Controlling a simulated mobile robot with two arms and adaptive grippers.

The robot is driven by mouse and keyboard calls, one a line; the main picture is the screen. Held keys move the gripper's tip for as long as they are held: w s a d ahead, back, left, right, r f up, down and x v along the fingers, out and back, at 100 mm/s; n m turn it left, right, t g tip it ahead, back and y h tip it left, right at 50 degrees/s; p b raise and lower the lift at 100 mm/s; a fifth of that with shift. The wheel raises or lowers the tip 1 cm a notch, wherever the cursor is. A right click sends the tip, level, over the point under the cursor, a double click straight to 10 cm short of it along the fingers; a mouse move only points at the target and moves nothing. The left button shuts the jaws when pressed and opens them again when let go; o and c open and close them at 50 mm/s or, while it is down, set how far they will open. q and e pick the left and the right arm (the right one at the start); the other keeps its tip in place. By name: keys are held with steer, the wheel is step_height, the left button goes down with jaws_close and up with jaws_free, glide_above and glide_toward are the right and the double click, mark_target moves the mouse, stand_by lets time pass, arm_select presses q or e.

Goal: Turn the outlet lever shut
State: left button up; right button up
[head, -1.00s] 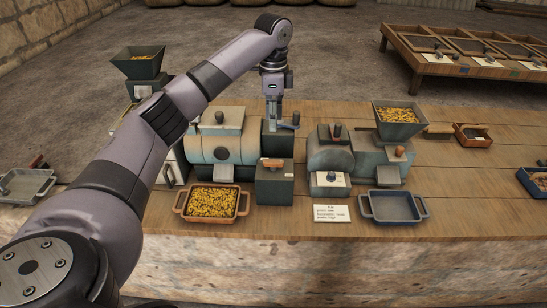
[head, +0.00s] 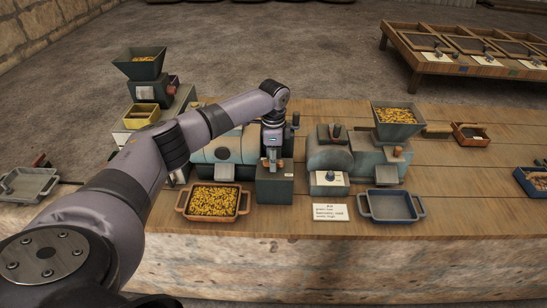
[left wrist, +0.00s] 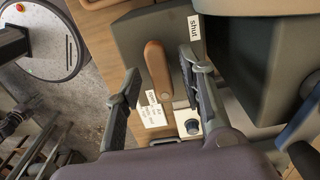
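The outlet lever (left wrist: 158,72) is orange-brown and sits on a dark grey block (left wrist: 136,40). In the left wrist view a "shut" label (left wrist: 195,38) is right of the lever and an "open" label (left wrist: 152,97) lies near its lower end. My left gripper (left wrist: 160,62) is open, with one finger on each side of the lever and visible gaps to both. In the head view my left gripper (head: 272,163) is over the block (head: 274,187) at the middle of the bench and mostly hides the lever. My right gripper is in neither view.
A tray of yellow grain (head: 212,201) stands left of the block. An empty blue-grey tray (head: 393,206) and a small card (head: 331,213) are to the right. A mill with a grain hopper (head: 398,116) stands behind them. A drum housing (head: 222,150) is close left of my gripper.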

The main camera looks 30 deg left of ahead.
arm_select(q)
steer(key=shift+c, duration=0.2)
jaws_close()
steer(key=shift+r, duration=0.1)
stand_by(0.4)
